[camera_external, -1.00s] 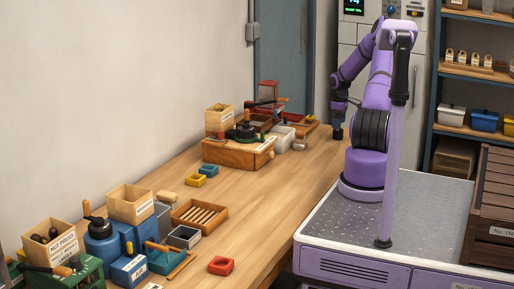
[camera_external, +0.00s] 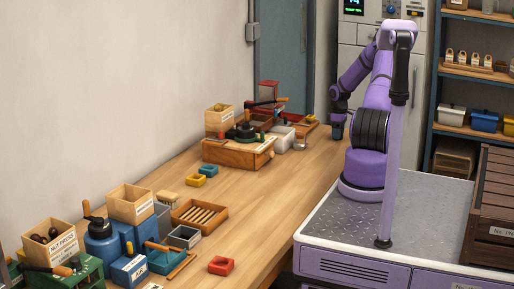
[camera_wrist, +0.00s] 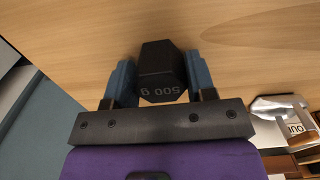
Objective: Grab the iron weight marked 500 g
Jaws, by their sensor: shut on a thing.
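The iron weight (camera_wrist: 160,62) is a dark, faceted block with "500 g" on its face, upside down in the wrist view. My gripper (camera_wrist: 159,75) is shut on it, one blue finger on each side. The weight sits between the fingers over the wooden worktop; I cannot tell whether it touches the wood. In the external view my gripper (camera_external: 337,132) is at the far right end of the bench, and the weight is too small to make out there.
The wooden bench (camera_external: 260,205) has clear room in the middle. A wooden box with a crank device (camera_external: 235,153) stands left of my gripper. A grey-white labelled item (camera_wrist: 282,106) lies right of the weight in the wrist view. The bench edge (camera_wrist: 50,90) is at left.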

